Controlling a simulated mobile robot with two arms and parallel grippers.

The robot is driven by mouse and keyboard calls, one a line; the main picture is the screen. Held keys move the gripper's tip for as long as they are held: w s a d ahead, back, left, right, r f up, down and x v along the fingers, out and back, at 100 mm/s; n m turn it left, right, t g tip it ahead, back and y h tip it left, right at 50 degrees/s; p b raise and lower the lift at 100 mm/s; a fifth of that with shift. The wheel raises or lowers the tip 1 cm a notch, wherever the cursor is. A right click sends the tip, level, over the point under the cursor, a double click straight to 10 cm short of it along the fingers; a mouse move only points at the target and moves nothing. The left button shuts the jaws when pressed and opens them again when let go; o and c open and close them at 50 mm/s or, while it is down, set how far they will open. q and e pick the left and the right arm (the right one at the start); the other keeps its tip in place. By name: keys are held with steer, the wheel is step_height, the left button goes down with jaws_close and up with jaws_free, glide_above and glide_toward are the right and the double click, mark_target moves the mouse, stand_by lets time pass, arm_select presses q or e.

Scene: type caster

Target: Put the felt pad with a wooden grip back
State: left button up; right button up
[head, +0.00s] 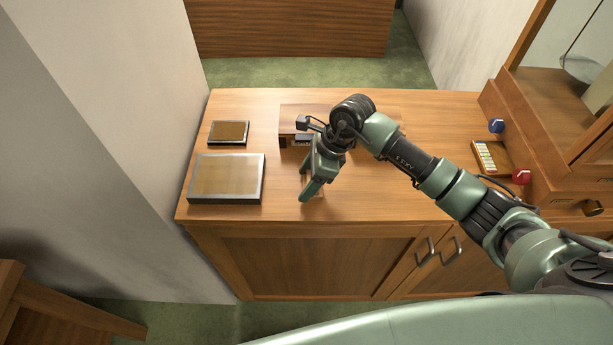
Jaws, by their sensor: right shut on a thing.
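My right gripper (311,183) is low over the front middle of the wooden cabinet top (380,195), fingers pointing down. It is shut on a small brownish thing, mostly hidden by the fingers, which looks to be the felt pad with a wooden grip. Its felt side does not show, and I cannot tell whether it touches the wood. My left gripper is not in view.
A large framed plate (225,178) and a smaller one (229,132) lie at the left. A wooden box (294,109) stands behind my gripper, partly hidden by my arm. A small tray (487,158), blue knob (496,125) and red knob (521,176) are at the right, beside a glazed cabinet (545,105).

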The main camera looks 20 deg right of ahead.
steer(key=shift+f+b, duration=0.2)
steer(key=shift+b, duration=0.1)
steer(key=o, duration=1.3)
steer(key=shift+r, duration=0.1)
steer(key=shift+r+p, duration=0.2)
steer(key=shift+p, duration=0.1)
steer(key=shift+d+r, duration=0.15)
steer(key=shift+r, duration=0.05)
steer(key=b+v, duration=0.2)
steer(key=v, duration=0.9)
steer(key=shift+s+d+r+b, duration=0.1)
steer(key=shift+r+b, duration=0.1)
steer(key=shift+b, duration=0.2)
